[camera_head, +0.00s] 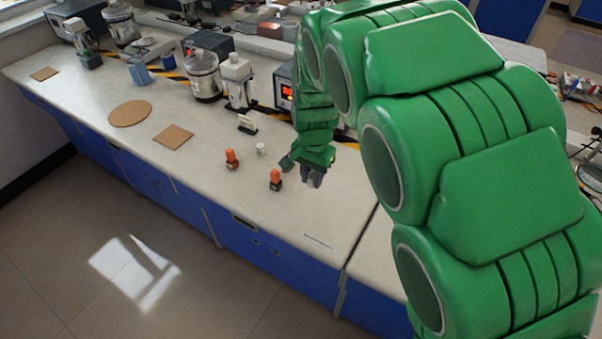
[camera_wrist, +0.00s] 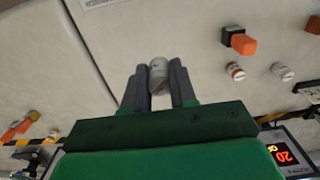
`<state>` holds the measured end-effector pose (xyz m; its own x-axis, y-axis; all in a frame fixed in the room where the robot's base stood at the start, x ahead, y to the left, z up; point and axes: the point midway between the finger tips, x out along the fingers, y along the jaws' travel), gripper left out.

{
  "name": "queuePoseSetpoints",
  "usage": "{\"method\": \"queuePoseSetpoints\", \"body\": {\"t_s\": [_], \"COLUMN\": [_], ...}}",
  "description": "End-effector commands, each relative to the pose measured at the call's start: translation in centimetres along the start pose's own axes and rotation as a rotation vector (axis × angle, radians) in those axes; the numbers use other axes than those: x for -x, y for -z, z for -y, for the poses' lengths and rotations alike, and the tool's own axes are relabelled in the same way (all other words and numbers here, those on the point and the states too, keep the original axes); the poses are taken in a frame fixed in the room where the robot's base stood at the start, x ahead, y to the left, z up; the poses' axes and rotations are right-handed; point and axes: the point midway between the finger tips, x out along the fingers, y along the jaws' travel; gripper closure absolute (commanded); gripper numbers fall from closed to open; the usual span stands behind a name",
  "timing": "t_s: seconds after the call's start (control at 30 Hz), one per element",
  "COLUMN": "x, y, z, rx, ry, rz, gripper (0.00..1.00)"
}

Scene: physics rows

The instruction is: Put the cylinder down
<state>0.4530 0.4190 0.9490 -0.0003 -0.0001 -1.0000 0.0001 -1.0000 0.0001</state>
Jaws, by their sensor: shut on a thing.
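The cylinder (camera_wrist: 158,74) is small and grey-white, and it sits between the two dark fingers of my gripper (camera_wrist: 159,86) in the wrist view. The gripper is shut on it, and the cylinder's end shows past the fingertips. In the head view my gripper (camera_head: 311,181) points down over the light worktop (camera_head: 190,123), to the right of two orange-topped pieces. The cylinder is hard to make out there. I cannot tell whether it touches the worktop.
Close by stand an orange-topped piece (camera_head: 276,180), another (camera_head: 231,159) and a small white piece (camera_head: 261,149). Bottles, jars and devices line the back. A round cork mat (camera_head: 130,113) and a square one (camera_head: 173,137) lie left. The worktop's front right is clear except for a label (camera_head: 319,242).

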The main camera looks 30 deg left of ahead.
Motion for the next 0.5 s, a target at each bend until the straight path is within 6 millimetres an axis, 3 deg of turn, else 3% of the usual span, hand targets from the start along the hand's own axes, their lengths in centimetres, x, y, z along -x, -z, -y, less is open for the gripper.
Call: {"method": "queuePoseSetpoints", "body": {"t_s": [0.5], "x": [-3.3], "y": [4.1], "z": [3.9], "rx": [0.001], "ry": [-0.002], "rz": [0.003], "gripper": [1.0]}}
